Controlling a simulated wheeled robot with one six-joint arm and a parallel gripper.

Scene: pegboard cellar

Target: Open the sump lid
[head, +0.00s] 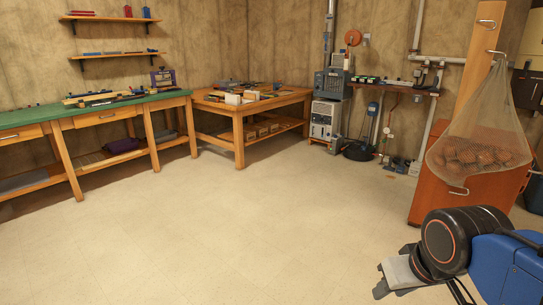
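A dark round shape (357,151) sits low on the floor by the back wall, right of centre, beside upright pipes. It looks like the sump with its cover, but it is too small and dark to tell the lid's edge, any handle, or whether it is open. My gripper (386,275) is at the lower right, in the foreground, pointing left over bare floor. It is far from the dark round shape and touches nothing I can see. Its fingers are partly hidden by its own body, so its opening is unclear.
An orange cabinet (418,203) with a hanging net bag (480,140) stands at the right. Grey machines (325,120) stand left of the dark round shape, with a small shelf (385,88) above. Workbenches (100,105) line the left. The middle floor (240,220) is clear.

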